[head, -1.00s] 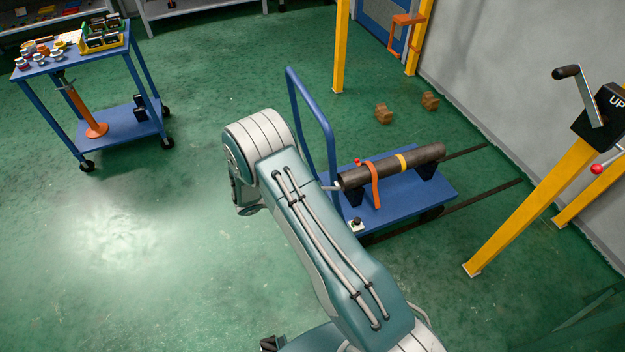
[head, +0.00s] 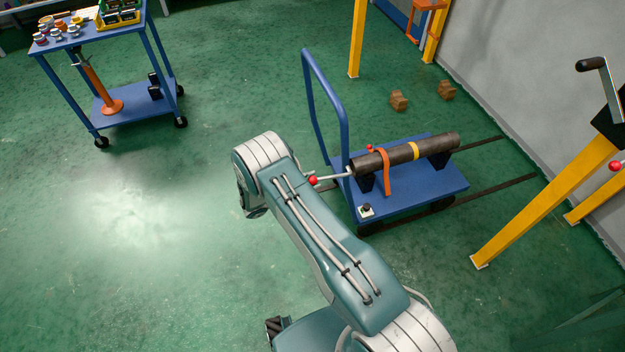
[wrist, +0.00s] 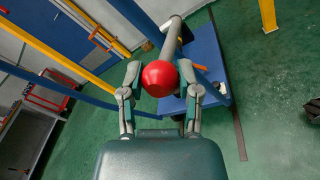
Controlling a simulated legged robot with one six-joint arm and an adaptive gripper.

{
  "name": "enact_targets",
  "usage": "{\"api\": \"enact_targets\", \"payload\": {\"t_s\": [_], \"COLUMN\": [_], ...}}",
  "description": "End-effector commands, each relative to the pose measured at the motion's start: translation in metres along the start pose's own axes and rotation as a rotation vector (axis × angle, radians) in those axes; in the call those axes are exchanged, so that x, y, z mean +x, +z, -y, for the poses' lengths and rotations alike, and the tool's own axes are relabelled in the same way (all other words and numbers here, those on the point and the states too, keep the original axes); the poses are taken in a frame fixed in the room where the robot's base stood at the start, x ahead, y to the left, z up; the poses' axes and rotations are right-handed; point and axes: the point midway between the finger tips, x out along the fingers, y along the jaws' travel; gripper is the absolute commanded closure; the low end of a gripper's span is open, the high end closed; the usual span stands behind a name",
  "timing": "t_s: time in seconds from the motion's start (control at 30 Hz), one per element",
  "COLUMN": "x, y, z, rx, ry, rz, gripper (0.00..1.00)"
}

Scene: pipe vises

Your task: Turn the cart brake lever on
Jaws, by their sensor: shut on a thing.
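The brake lever is a pale grey rod (head: 335,176) with a red ball knob (head: 313,181). In the head view it sticks out leftward from the near end of the blue cart (head: 430,188), beside my arm. In the wrist view the red knob (wrist: 159,78) sits between the two fingers of my gripper (wrist: 160,80), which are shut on it. My fingers are hidden in the head view.
A dark pipe (head: 437,146) with an orange strap (head: 386,172) lies on the cart, beside its blue handle (head: 308,85). Yellow posts (head: 545,200) stand at the right. A blue side table (head: 140,110) stands at the upper left. The floor at left is clear.

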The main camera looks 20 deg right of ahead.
Motion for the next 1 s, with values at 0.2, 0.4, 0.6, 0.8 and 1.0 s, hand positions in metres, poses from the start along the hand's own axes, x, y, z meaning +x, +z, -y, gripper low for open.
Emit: {"api": "enact_targets", "payload": {"t_s": [0.2, 0.4, 0.6, 0.8, 1.0], "x": [-0.002, -0.001, 0.000, -0.020, -0.063], "y": [-0.003, -0.001, 0.000, -0.001, -0.002], "z": [0.000, 0.001, 0.001, 0.001, 0.001], "rx": [0.000, 0.000, 0.000, -0.001, 0.000], "ry": [0.003, 0.000, -0.001, 0.002, 0.003], "rz": [-0.011, -0.007, -0.005, -0.007, -0.007], "gripper": [0.30, 0.22, 0.22, 0.22, 0.22]}}
